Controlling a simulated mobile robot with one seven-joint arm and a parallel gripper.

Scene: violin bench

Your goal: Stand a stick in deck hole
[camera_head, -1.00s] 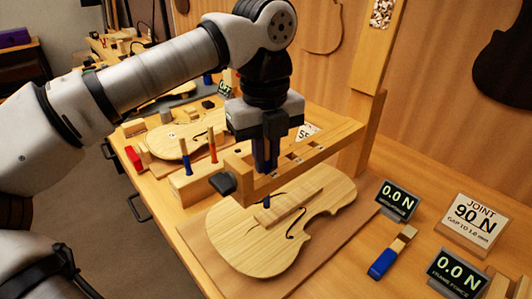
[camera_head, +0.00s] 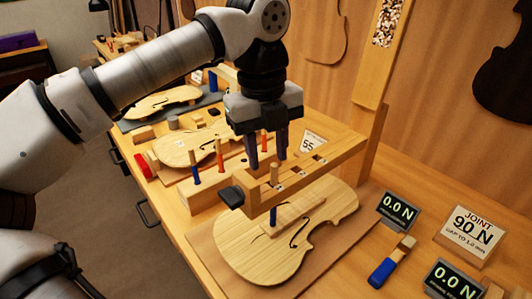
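A wooden deck (camera_head: 322,166), a beam frame with holes, spans above a pale violin plate (camera_head: 240,245). A stick (camera_head: 274,174) with a wooden upper part stands about upright through a deck hole. Its blue lower end (camera_head: 272,216) shows below the deck, close to a bar on the plate; I cannot tell whether it touches. My gripper (camera_head: 268,163) is open above the deck, its fingers apart near the stick's top, with nothing gripped. Two more sticks, one blue (camera_head: 196,175) and one red (camera_head: 220,158), stand in a wooden block (camera_head: 208,192) to the left.
A dark knob (camera_head: 231,197) is at the deck's near end. An upright post (camera_head: 370,150) rises behind it. Force displays (camera_head: 397,211) reading 0.0 N, a "JOINT 90 N" sign (camera_head: 470,228) and a blue-handled tool (camera_head: 392,262) lie right. Another violin plate (camera_head: 180,148) is behind left.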

